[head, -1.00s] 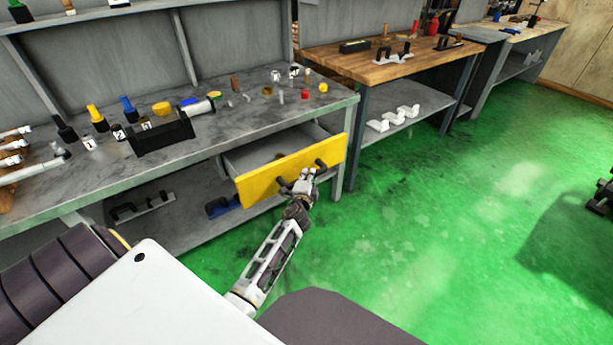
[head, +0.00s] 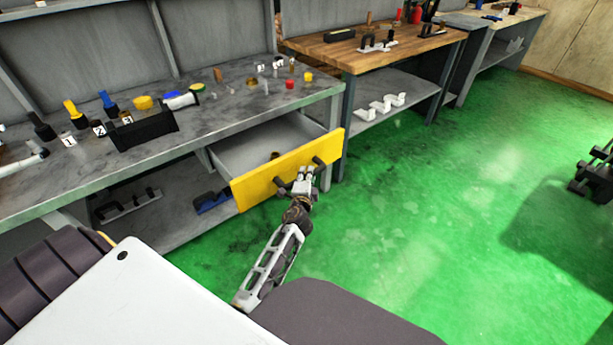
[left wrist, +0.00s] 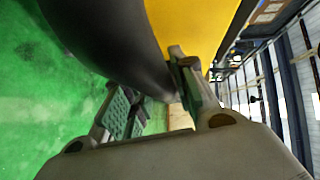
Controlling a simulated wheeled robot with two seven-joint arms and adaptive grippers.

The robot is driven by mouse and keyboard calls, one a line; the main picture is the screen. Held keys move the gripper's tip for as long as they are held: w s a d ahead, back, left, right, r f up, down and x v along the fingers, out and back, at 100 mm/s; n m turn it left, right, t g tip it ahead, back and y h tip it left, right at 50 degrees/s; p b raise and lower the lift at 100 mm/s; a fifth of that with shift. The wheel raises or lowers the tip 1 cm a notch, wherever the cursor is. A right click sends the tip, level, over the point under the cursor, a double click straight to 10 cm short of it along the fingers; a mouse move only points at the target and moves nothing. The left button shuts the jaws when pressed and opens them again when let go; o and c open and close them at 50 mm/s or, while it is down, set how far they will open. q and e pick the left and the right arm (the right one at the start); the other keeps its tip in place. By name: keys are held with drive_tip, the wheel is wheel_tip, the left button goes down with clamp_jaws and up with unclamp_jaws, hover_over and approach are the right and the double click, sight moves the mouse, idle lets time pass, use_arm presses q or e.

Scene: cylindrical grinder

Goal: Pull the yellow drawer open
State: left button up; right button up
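The yellow drawer front (head: 262,183) hangs under the grey workbench, and the drawer stands partly open with its grey inside showing. A dark handle (head: 319,162) is on its front, partly hidden by my gripper. My left gripper (head: 303,178) is at the middle of this handle. In the left wrist view the dark handle (left wrist: 110,40) runs down between the two fingers (left wrist: 155,98), beside the yellow front (left wrist: 185,25). The fingers appear closed around it, though the contact is partly hidden. My right gripper is in neither view.
The grey workbench top (head: 215,120) carries a black bin (head: 143,130), bottles and small parts. A lower shelf (head: 165,205) sits below it. A wooden-topped bench (head: 370,55) stands behind to the right.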

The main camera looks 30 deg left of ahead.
use_arm(q)
drive_tip(key=shift+o, duration=1.2)
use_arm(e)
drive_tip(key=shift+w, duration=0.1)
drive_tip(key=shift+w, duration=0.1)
